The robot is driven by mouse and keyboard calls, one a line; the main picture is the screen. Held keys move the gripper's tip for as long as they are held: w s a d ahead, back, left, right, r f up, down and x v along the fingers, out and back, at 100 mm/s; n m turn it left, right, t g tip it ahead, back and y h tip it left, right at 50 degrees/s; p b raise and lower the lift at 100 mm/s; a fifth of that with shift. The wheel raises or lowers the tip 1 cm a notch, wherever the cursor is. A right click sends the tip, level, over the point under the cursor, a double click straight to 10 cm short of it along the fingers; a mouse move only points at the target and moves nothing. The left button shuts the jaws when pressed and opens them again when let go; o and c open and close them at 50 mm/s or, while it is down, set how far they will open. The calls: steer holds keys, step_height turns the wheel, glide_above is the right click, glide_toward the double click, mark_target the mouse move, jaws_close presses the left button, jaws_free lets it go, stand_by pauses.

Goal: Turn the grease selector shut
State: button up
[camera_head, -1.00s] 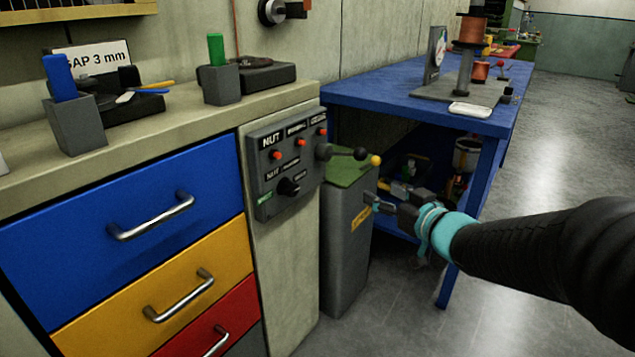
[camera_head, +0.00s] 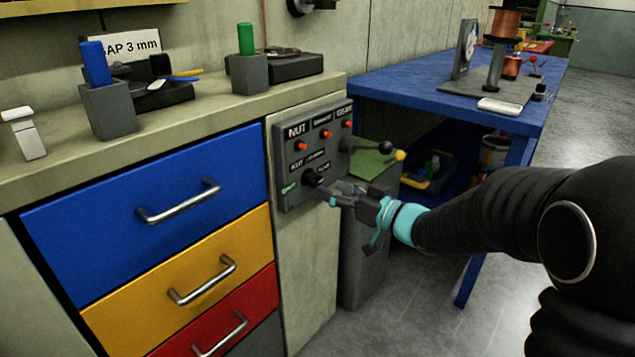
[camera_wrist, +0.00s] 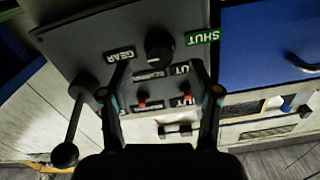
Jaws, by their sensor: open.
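The grease selector is a black round knob (camera_head: 312,178) low on a grey control panel (camera_head: 290,211). It also shows in the wrist view (camera_wrist: 159,45), where the panel appears upside down. A green SHUT label (camera_wrist: 202,37) is beside the knob; it shows at the panel's lower left in the head view. A GEAR label (camera_wrist: 119,55) is on the knob's other side. My gripper (camera_head: 335,192) is open and empty, just in front of the knob. In the wrist view its fingers (camera_wrist: 160,78) are spread, with the knob between and beyond their tips.
Red buttons (camera_head: 326,134) sit in a row above the knob. A lever with a black ball (camera_head: 385,147) sticks out at the panel's right. A grey bin (camera_head: 365,250) stands below it. Drawer handles (camera_head: 180,204) protrude at left. A blue table (camera_head: 420,88) is behind.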

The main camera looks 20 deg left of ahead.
mark_target(319, 183)
steer(key=shift+x, duration=2.5)
steer(key=c, duration=1.2)
